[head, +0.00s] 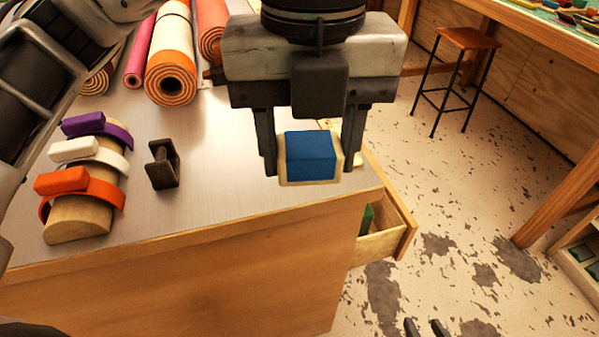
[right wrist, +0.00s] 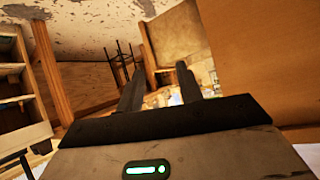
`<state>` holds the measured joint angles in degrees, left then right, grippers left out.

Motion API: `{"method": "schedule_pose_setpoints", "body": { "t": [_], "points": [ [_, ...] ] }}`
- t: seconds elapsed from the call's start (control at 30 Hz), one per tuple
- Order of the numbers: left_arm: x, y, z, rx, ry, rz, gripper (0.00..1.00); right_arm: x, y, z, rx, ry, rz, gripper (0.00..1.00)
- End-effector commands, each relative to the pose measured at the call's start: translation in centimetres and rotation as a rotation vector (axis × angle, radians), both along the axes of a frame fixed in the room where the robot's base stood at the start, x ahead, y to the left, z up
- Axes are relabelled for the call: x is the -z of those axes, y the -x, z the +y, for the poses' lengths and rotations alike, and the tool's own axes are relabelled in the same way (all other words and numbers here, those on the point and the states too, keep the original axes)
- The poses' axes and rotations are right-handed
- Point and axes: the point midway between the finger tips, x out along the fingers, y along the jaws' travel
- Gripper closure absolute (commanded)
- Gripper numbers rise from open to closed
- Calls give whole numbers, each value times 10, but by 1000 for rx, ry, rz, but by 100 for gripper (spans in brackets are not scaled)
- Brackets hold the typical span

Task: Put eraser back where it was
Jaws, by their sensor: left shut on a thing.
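The eraser (head: 310,157) is a small block with a blue face and a cream border. My left gripper (head: 310,160) is shut on it, with one finger at each side, and it shows in front of the table's right front corner. I cannot tell its height above the tabletop. My right gripper (head: 426,328) shows only its fingertips at the bottom edge of the head view. In the right wrist view its two fingers (right wrist: 160,88) stand apart with nothing between them.
An open drawer (head: 385,240) with something green inside juts from the table's right side. Rolled mats (head: 172,75), a dark dumbbell-shaped object (head: 163,165) and a wooden stand (head: 75,218) with coloured bands occupy the tabletop (head: 215,180). A stool (head: 466,38) stands on the floor beyond.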

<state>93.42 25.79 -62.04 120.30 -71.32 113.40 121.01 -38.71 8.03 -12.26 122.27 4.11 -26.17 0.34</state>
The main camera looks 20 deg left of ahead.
Motion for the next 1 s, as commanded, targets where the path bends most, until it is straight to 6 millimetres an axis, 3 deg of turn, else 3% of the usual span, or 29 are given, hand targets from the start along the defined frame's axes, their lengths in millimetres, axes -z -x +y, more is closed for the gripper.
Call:
{"method": "schedule_pose_setpoints", "body": {
  "t": [0.17,0.27,0.63,0.8,1.0],
  "points": [
    [-3,6,-1,-180,1,-1,71,3,1,1,-1,-6,3,64],
    [0,0,1,-215,1,3,71,2,2,1,-1,-5,5,64],
    [38,-81,33,-222,-2,5,71,-5,4,0,-3,13,11,64],
    [71,-103,41,-218,-1,5,71,-2,5,-1,-4,17,19,64],
    [86,-115,45,-214,0,1,71,1,6,-1,-5,23,27,64]
  ]
}}
